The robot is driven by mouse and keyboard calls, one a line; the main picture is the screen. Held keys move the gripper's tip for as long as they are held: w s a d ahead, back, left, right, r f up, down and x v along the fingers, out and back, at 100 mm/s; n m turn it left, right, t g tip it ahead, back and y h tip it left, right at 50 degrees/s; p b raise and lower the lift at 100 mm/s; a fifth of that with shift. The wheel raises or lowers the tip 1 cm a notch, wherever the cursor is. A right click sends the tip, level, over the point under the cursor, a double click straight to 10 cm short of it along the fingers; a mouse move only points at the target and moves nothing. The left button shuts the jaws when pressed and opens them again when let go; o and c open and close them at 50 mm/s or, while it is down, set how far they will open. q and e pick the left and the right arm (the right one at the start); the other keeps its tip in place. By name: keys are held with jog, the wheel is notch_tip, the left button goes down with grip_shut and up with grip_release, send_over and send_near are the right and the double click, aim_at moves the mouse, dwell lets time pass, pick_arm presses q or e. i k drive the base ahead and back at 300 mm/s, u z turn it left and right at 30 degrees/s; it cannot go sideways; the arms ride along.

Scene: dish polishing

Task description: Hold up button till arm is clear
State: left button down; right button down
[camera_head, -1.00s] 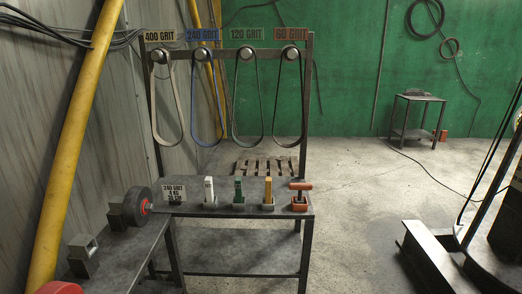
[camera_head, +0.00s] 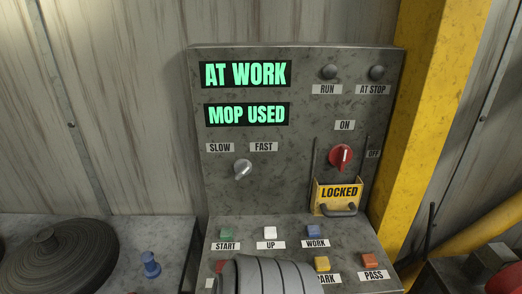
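The upper display (camera_head: 245,74) reads AT WORK and the lower display (camera_head: 246,114) reads MOP USED. The arm that the task names cannot be made out.
A grey ribbed object (camera_head: 265,275) covers part of the lower button row. Yellow park (camera_head: 321,263) and orange pass (camera_head: 370,260) buttons show. A yellow LOCKED tag (camera_head: 338,194) hangs below the red switch (camera_head: 341,157). A dark ridged disc (camera_head: 60,262) lies at left.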

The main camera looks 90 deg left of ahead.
aim_at(270, 232)
jog(key=u, duration=0.6)
jog(key=k, duration=0.9)
jog(key=u, duration=0.45)
